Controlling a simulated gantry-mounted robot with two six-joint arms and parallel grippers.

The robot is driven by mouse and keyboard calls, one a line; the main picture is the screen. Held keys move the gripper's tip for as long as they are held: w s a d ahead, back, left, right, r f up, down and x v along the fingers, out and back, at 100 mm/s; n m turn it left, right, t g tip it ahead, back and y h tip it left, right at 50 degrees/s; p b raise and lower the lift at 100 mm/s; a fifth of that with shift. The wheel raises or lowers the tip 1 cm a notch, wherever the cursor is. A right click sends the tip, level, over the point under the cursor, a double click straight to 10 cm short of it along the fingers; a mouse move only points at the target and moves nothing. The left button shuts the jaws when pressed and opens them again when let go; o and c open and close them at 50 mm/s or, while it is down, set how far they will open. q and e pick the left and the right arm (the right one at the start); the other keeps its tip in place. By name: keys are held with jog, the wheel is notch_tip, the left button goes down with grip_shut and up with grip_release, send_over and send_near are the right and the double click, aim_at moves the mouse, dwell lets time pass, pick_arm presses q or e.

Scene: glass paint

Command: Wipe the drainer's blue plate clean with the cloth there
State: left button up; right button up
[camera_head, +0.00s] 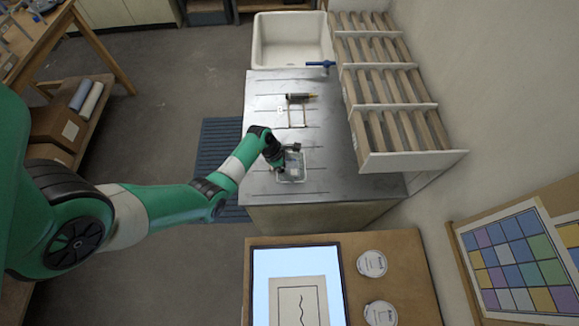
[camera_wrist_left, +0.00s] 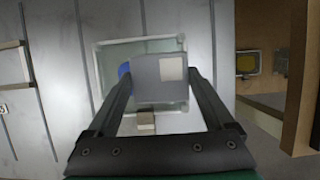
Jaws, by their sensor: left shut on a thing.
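The metal drainer (camera_head: 258,115) carries a clear shallow tray (camera_head: 299,178), also seen in the left wrist view (camera_wrist_left: 104,52). My left gripper (camera_head: 285,158) is over this tray. In the left wrist view its fingers (camera_wrist_left: 160,80) are shut on a grey block-like thing (camera_wrist_left: 150,70) with a pale square patch; I cannot tell whether it is the cloth. A small blue patch (camera_wrist_left: 124,74) shows beside the left finger, mostly hidden, and may be part of the blue plate. A small beige block (camera_wrist_left: 146,119) is nearer the wrist. My right gripper is not in view.
A wooden frame with a dark-ended tool (camera_head: 298,97) lies behind the tray. A white sink (camera_head: 291,25) and blue-handled item (camera_head: 320,64) are farther back. A slatted rack (camera_head: 390,90) bounds the right side. A light table (camera_head: 265,262) stands in front. The drainer's left side is clear.

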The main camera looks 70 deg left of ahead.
pick_arm(q)
jog(key=shift+f, duration=0.3)
dwell(0.5)
